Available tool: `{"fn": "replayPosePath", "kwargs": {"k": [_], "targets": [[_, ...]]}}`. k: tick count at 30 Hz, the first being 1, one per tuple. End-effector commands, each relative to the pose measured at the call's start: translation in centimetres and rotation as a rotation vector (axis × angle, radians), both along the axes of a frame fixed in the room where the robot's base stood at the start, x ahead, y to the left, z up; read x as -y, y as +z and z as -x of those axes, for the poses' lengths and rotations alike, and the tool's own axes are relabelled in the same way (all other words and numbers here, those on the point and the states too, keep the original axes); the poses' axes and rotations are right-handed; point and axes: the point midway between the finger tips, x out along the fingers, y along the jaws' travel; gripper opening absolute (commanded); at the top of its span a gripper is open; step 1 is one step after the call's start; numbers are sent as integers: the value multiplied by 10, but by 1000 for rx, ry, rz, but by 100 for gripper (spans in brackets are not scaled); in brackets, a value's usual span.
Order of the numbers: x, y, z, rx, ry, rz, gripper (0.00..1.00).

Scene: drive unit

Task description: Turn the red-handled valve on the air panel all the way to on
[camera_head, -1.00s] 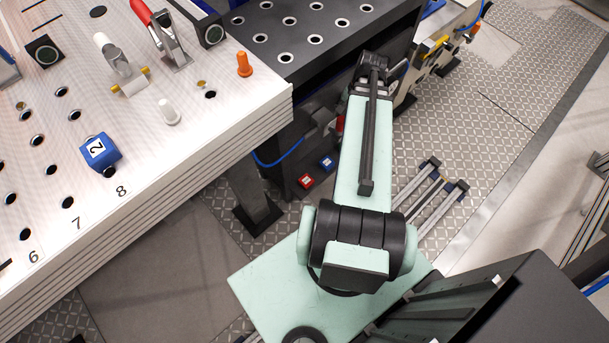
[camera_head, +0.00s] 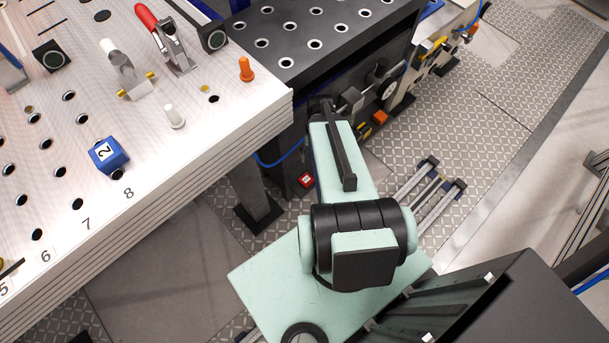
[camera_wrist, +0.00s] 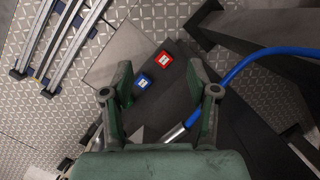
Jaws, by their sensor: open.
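My gripper (camera_wrist: 160,70) is open in the wrist view, with one finger at each side and nothing between the tips. Behind the gap lie a red block (camera_wrist: 164,59) and a blue block (camera_wrist: 142,82), each with a white label. A silver cylindrical fitting (camera_wrist: 174,132) is near the right finger. In the head view my arm hides the gripper and valve; the red block (camera_head: 305,180) shows left of my arm. The valve's position cannot be read.
A blue hose (camera_wrist: 240,68) curves past the right finger in the wrist view. A gauge (camera_head: 390,90) and an orange part (camera_head: 380,117) are right of my arm. The perforated worktable (camera_head: 200,165) stands to the left. Patterned floor (camera_head: 490,125) at right is open.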

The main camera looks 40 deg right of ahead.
Motion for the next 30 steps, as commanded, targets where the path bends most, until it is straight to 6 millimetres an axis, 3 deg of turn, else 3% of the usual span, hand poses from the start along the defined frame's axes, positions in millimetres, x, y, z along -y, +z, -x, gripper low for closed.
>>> {"fn": "replayPosePath", "kwargs": {"k": [12,30], "targets": [[-53,-25,26,-66,192,-22,59],[-64,-31,34,-82,235,-26,59]]}}
